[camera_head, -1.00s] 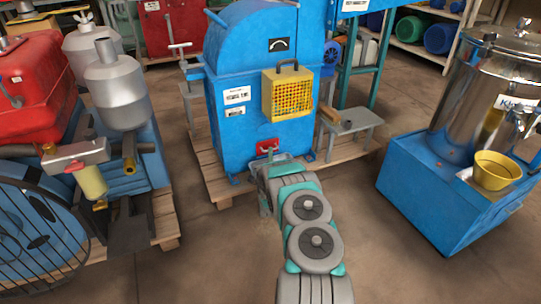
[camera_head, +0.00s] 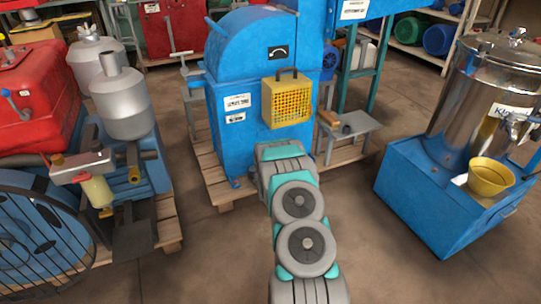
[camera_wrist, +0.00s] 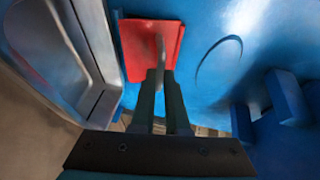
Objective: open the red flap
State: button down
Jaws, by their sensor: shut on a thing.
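The red flap (camera_wrist: 138,62) is on the blue hammer mill (camera_head: 235,145). In the wrist view it shows as a red plate against the blue housing, with a grey handle (camera_wrist: 160,48) standing out from it. My gripper (camera_wrist: 160,74) has its two dark fingers close together on this handle, with the flap just beyond the fingertips. The fingers hide the lower part of the handle. In the head view my arm covers the flap and the gripper. I cannot tell how far the flap is swung from the housing.
A yellow grille box (camera_head: 286,100) hangs on the mill above my arm. A small grey side table (camera_head: 350,126) stands right of the mill. A steel tank on a blue base (camera_head: 440,190) is at right, and machinery with a wire-guarded fan (camera_head: 40,225) at left. Floor between is clear.

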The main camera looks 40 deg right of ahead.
jog(key=r+g+p, duration=0.1)
jog(key=p, duration=0.1)
jog(key=r+n+g+y+p, duration=0.1)
jog(key=g+p, duration=0.1)
jog(key=p, duration=0.1)
jog(key=r+g+y+p, duration=0.1)
jog(key=r+g+p, duration=0.1)
jog(key=shift+w+r+n+p, duration=0.1)
jog(key=shift+w+n+p, duration=0.2)
jog(key=shift+n+p, duration=0.1)
jog(key=shift+p, duration=0.4)
jog(key=shift+d+g, duration=0.1)
jog(key=shift+g, duration=0.2)
jog(key=c, duration=0.9)
grip_release()
jog(key=shift+f, duration=0.2)
jog(key=shift+r, duration=0.1)
